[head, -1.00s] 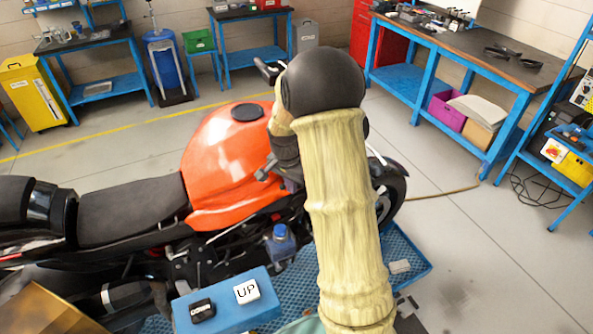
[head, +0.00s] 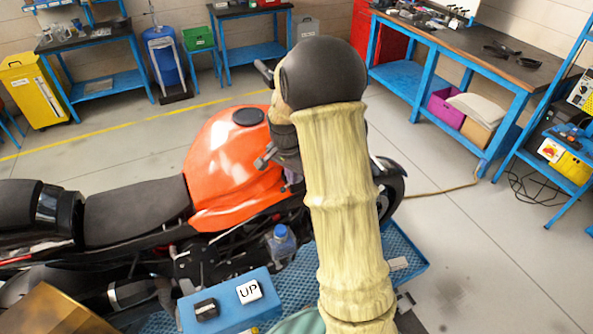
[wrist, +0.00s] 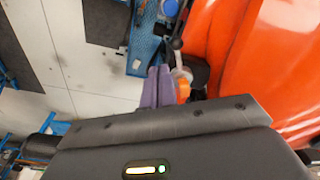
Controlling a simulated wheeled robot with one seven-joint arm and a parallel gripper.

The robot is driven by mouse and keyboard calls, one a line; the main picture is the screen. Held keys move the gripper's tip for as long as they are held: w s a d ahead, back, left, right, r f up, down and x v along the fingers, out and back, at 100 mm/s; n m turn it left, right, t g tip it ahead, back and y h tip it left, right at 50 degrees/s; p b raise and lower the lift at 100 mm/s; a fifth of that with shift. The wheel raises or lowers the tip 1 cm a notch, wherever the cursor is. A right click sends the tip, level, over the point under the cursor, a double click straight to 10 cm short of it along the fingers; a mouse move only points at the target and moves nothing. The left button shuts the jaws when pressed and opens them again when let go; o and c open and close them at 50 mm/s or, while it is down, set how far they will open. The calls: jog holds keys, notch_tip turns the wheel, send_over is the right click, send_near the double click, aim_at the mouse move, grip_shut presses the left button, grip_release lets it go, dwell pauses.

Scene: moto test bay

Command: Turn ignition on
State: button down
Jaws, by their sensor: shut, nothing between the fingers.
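The motorcycle with an orange tank (head: 228,165) stands in the middle of the head view, its front to the right. My arm hides much of its front end. In the wrist view the orange tank (wrist: 240,60) fills the right side. My gripper (wrist: 158,70) shows there as two purple fingers, shut together and empty. Just right of them are a small orange part (wrist: 183,90) and a metal lever with a black knob (wrist: 177,44). I cannot tell whether the fingers touch these. The ignition switch is not clearly visible in either view.
The bike stands by a blue mesh platform (head: 410,258). A bottle (head: 281,243) stands near the bike. Open floor lies to the right.

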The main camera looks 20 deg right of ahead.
notch_tip(320, 180, up, 3)
jog(key=shift+f+p, duration=0.2)
jog(key=shift+p, duration=0.5)
jog(key=s+a+f+n+b, duration=0.1)
jog(key=s+a+n+b, duration=0.1)
jog(key=s, duration=0.4)
jog(key=s+a+f+n+t+b, duration=0.1)
jog(key=s+a+f+n+b, duration=0.1)
jog(key=s+n, duration=0.3)
jog(key=s+a+f+n+y+b, duration=0.1)
jog(key=s+a+n+b, duration=0.3)
jog(key=s, duration=0.4)
jog(key=shift+a+f+n+t, duration=0.25)
jog(key=shift+a+n+t, duration=0.05)
jog(key=shift+a+t, duration=0.1)
